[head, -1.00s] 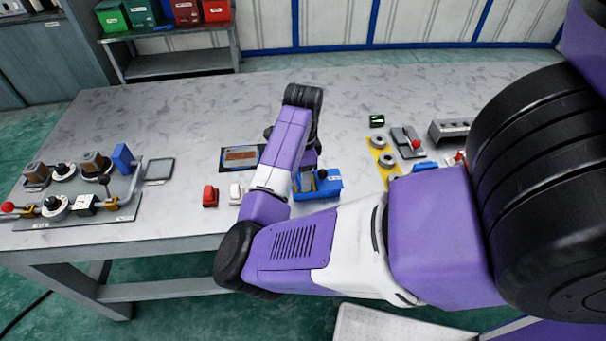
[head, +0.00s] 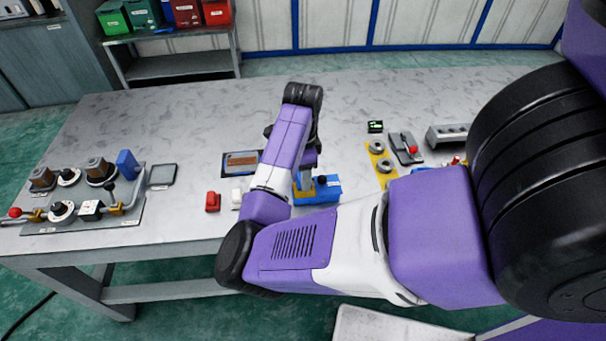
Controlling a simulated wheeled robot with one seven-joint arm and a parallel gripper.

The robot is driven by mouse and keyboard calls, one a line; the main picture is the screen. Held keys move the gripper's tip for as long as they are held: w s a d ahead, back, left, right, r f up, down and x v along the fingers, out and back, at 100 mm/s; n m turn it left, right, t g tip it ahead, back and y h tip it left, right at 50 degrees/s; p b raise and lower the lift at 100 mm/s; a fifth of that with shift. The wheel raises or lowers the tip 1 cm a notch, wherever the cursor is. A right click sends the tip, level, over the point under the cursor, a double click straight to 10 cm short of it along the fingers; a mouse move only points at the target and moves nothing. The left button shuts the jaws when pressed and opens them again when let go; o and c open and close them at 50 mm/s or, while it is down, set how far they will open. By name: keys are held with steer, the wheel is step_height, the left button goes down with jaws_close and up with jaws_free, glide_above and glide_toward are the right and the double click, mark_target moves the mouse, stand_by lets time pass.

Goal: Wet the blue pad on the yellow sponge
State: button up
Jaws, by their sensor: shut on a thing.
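My gripper (head: 307,160) is mostly hidden behind my own purple forearm, low over the front middle of the table. Its fingertips do not show clearly. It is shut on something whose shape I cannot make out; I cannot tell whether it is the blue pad. A blue tray (head: 328,189) with a dark round knob and a white label stands just below and right of the gripper. My arm covers its left part, and I cannot tell whether the gripper's load touches it.
A board with knobs and a blue block (head: 127,162) is at the left. A yellow plate with rings (head: 377,149) is right. The back is clear.

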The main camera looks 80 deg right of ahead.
steer(key=shift+r+p, duration=1.4)
steer(key=shift+r, duration=0.5)
